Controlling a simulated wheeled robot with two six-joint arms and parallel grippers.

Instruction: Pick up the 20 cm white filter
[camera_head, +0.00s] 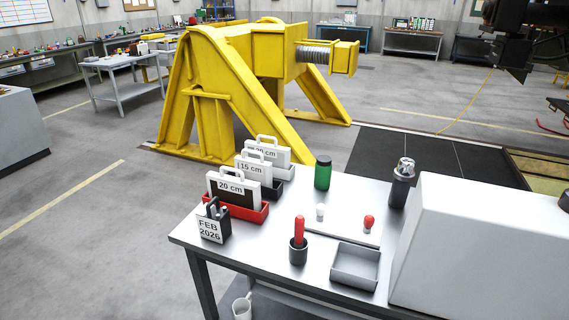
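A white handled case-like filter marked "20 cm" (232,185) stands upright in a red holder (255,216) on the near left of the table; its lower front is dark. Just behind it stands a similar white one marked "15 cm" (253,168). A third white one (270,151) stands at the back of the row, its label partly hidden by the one in front. All have a handle on top.
The light table (330,225) also holds a "FEB 2026" pen holder (211,228), green jar (322,174), dark cup with red-handled item (298,254), grey tray (356,266) and dark canister (401,184). A white box (480,240) fills the right. A yellow stand (215,85) is behind.

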